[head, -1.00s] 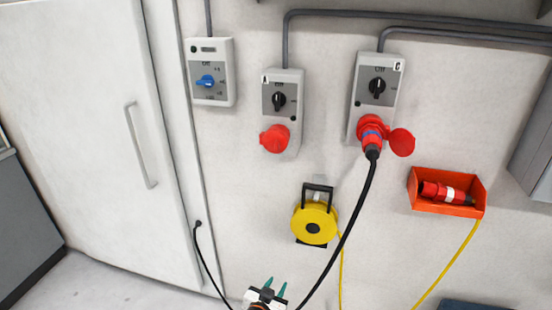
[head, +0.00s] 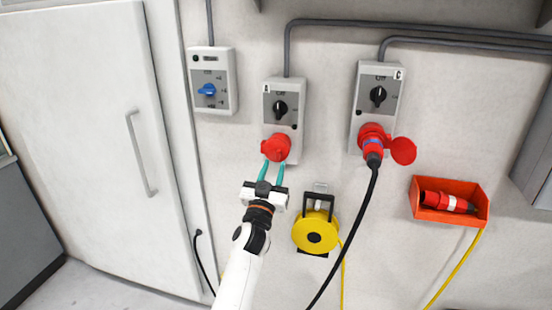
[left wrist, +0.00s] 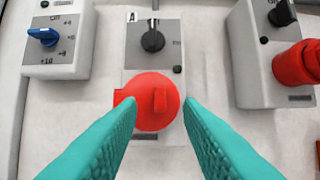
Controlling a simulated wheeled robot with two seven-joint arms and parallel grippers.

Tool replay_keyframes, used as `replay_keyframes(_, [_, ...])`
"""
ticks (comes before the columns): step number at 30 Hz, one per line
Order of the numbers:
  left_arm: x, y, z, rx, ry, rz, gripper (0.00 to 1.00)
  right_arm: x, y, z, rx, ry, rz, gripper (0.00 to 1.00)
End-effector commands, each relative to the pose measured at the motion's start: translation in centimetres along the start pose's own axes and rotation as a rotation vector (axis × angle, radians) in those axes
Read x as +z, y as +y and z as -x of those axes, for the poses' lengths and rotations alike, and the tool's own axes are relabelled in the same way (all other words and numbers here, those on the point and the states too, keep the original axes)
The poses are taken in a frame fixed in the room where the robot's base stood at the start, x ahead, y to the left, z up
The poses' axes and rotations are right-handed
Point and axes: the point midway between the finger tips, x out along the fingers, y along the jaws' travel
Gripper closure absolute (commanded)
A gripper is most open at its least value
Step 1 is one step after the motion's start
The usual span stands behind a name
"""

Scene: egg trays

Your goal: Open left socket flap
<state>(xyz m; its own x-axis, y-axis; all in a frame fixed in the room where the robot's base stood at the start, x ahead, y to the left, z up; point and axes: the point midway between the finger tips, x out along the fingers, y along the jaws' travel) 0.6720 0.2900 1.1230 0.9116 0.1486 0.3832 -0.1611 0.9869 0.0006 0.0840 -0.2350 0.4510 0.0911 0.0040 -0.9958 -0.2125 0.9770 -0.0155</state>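The left socket box (head: 297,117), marked A, is on the wall with a black rotary switch. Its round red flap (head: 276,147) is closed over the socket. My right gripper is not in view.
The right socket box (head: 359,103), marked C, holds a red plug (head: 373,148) with a black cable hanging down. A yellow cable reel (head: 315,232) hangs below. An orange bin (head: 427,210) with a red connector is at right. A blue-knob box (head: 231,82) is at upper left.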

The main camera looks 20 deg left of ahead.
Motion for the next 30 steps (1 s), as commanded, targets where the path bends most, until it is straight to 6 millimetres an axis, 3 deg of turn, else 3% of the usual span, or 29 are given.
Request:
replay_keyframes(6, [0.0, 0.0, -2.8, 0.0, 0.001, 0.001, 0.67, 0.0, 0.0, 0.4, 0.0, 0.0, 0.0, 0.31])
replay_keyframes(17, [-0.1, 0.0, -3.4, 0.0, 0.001, 0.001, 0.67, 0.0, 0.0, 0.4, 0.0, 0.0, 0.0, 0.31])
replay_keyframes(18, [-0.1, 0.0, -3.4, 0.0, 0.001, 0.001, 0.69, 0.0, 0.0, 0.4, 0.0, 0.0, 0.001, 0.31])
replay_keyframes(24, [-0.1, 0.0, -3.4, 0.0, 0.001, 0.001, 1.0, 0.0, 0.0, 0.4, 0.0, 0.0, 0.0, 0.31])
replay_keyframes(30, [-0.1, 0.0, -3.4, 0.0, 0.001, 0.001, 1.0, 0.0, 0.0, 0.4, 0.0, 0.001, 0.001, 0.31])
